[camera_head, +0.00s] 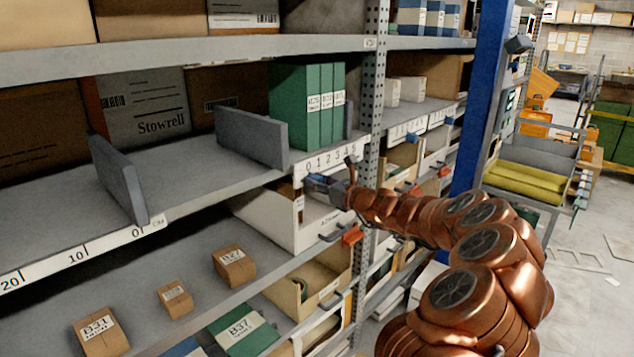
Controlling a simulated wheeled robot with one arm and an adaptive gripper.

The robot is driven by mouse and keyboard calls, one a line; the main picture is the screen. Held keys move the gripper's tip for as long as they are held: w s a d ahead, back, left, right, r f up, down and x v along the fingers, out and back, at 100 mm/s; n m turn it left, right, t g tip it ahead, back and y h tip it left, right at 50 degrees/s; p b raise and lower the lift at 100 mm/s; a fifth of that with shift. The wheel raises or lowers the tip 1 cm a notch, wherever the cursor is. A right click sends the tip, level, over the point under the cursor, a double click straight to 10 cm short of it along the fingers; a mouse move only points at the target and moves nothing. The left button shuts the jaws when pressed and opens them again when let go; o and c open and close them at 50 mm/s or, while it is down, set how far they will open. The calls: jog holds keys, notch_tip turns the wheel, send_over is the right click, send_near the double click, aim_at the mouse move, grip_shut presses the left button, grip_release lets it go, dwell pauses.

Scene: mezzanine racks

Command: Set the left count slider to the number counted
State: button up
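The left count scale (318,163), a white strip numbered 0 to 5, is on the middle shelf's front edge, at the left of the perforated upright. My gripper (318,181) is just below its low-number end, with the copper arm reaching in from the lower right. A small bluish part shows at the gripper's tip; I cannot tell whether it is the slider or part of my gripper. The slider's setting and the finger opening are too small to make out. Above the scale, three green binders (313,105) with white labels stand upright behind a grey divider (252,136).
Another scale (413,127) with blue parts is right of the upright (370,100). A ruler strip (78,257) and another divider (118,178) are at left. Small labelled boxes (234,266) and open bins (310,286) fill the lower shelf. The aisle floor (590,250) is at right.

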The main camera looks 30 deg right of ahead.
grip_shut()
dwell(0.3)
